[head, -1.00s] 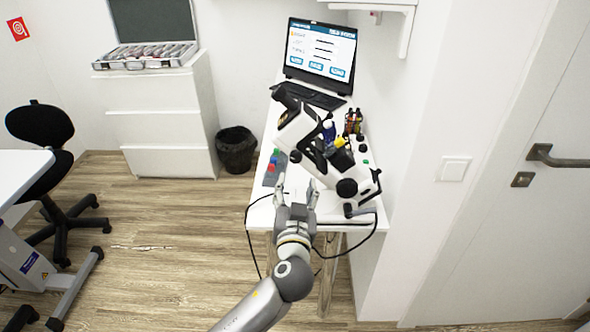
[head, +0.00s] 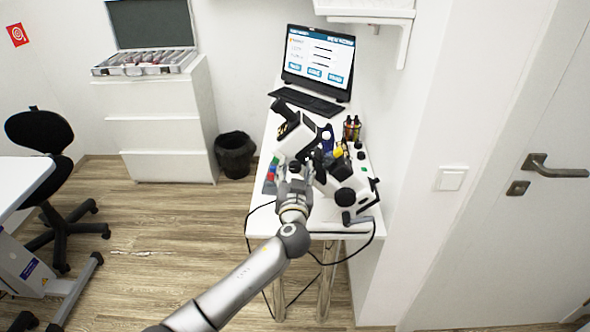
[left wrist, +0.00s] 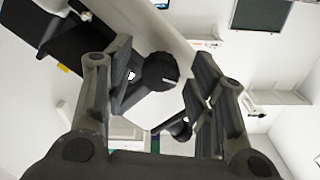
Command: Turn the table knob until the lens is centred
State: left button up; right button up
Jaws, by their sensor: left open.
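A white and black optical instrument (head: 327,183) stands on the white table (head: 262,222). My left gripper (head: 293,168) is at the instrument's left side and hides part of it. In the left wrist view its two fingers are spread, with nothing held. A round black knob (left wrist: 158,72) with a pale mark shows between the fingers, apart from them as far as I can see. A smaller dark part (left wrist: 182,128) shows below it. A black knob (head: 345,197) also shows on the instrument's near side. I cannot tell which knob is the table knob. I cannot make out the lens.
A laptop (head: 319,57) with a lit screen stands at the back of the table. Small bottles (head: 352,128) stand right of the instrument. Coloured blocks (head: 272,170) lie at the table's left edge. A dark cable (head: 370,237) hangs over the front edge. A bin (head: 235,155) stands left.

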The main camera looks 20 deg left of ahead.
pick_arm(q)
jog(key=c, duration=1.1)
jog(key=shift+o, duration=0.2)
jog(key=shift+f+m+b, duration=0.15)
jog(key=shift+m+b, duration=0.25)
jog(key=shift+b, duration=0.2)
jog(key=shift+m+b, duration=0.3)
jog(key=shift+m, duration=0.2)
jog(key=shift+r, duration=0.2)
jog(key=o, duration=1.1)
jog(key=shift+c, duration=0.2)
